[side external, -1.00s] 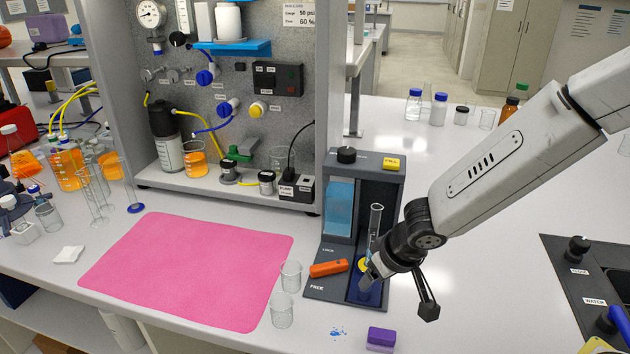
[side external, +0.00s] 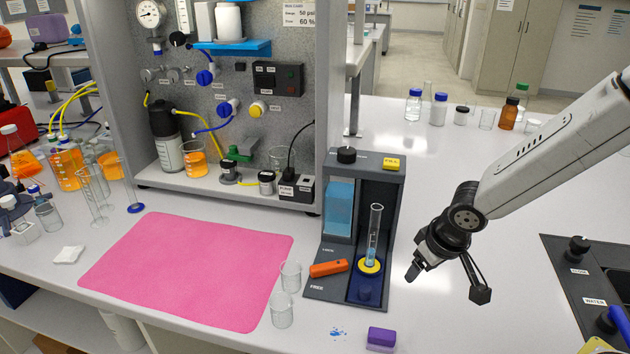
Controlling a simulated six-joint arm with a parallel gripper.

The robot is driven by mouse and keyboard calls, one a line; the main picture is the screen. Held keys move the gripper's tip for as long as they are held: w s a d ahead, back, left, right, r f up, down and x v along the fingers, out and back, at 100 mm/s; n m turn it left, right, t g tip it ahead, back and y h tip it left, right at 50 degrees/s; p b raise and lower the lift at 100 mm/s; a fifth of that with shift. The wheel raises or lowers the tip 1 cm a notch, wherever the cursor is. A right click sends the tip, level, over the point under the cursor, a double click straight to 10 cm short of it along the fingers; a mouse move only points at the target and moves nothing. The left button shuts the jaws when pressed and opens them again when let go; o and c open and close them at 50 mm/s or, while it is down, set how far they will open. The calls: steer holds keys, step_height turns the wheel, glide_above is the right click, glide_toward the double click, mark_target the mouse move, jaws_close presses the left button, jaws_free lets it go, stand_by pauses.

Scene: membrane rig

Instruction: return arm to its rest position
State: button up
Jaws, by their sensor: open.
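My gripper (side external: 446,284) is open and empty. It hangs above the white bench, to the right of the dark grey stand (side external: 393,178) and apart from it. A clear graduated cylinder (side external: 374,232) with some blue liquid stands upright on the stand, with a yellow ring (side external: 370,267) around its lower part. An orange lever (side external: 328,268) lies across the stand's front left.
Two empty glass beakers (side external: 282,310) stand left of the stand, beside a pink mat (side external: 190,270). A purple-topped block (side external: 381,338) and blue specks (side external: 338,332) lie in front. A dark sink unit (side external: 575,275) is at right. Bottles (side external: 438,108) stand behind; the bench between is clear.

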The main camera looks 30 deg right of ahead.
steer(key=s+d+g, duration=0.1)
steer(key=s+d, duration=0.4)
steer(key=shift+r, duration=0.25)
